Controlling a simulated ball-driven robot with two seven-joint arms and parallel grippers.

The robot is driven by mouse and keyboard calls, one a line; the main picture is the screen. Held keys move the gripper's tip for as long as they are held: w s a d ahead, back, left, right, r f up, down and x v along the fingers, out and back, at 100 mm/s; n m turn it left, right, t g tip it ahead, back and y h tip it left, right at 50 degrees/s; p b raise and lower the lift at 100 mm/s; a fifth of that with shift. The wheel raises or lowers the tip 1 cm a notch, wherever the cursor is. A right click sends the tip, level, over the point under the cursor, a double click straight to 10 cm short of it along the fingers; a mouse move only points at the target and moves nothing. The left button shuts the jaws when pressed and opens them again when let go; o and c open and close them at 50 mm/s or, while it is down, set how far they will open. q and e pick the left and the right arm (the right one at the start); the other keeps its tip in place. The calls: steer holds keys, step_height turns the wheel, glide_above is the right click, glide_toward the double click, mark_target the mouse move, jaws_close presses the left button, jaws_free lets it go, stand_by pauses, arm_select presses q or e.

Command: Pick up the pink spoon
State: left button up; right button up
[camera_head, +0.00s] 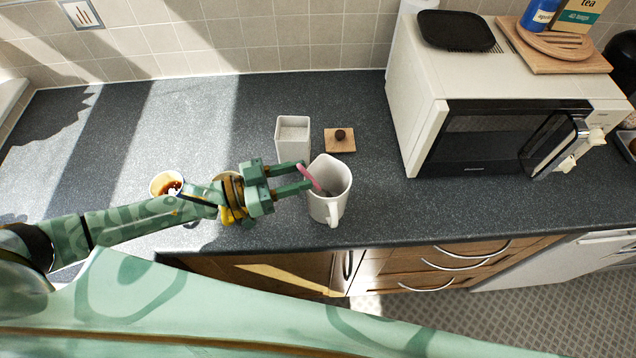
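The pink spoon (309,177) stands tilted in a white mug (329,207) near the counter's front edge. Its handle leans left over the mug's rim, and its lower end is hidden inside. My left gripper (307,175) comes in from the left at the mug's rim. Its two green fingers are apart, with the spoon's handle at their tips between them. I cannot tell whether either finger touches the handle. My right gripper is not in view.
A white square canister (293,138) stands behind the gripper, beside a wooden lid with a dark knob (340,137). A cup with brown contents (165,184) is by my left wrist. A microwave (500,135) stands at right. The counter between mug and microwave is clear.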

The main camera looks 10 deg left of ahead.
arm_select(q)
steer(key=x, duration=0.4)
steer(key=shift+w+r, duration=0.15)
steer(key=shift+w, duration=0.05)
steer(key=shift+a, duration=0.1)
steer(key=shift+c, duration=0.6)
jaws_close()
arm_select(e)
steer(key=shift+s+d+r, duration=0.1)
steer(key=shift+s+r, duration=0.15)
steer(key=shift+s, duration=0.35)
arm_select(q)
steer(key=shift+r, duration=0.15)
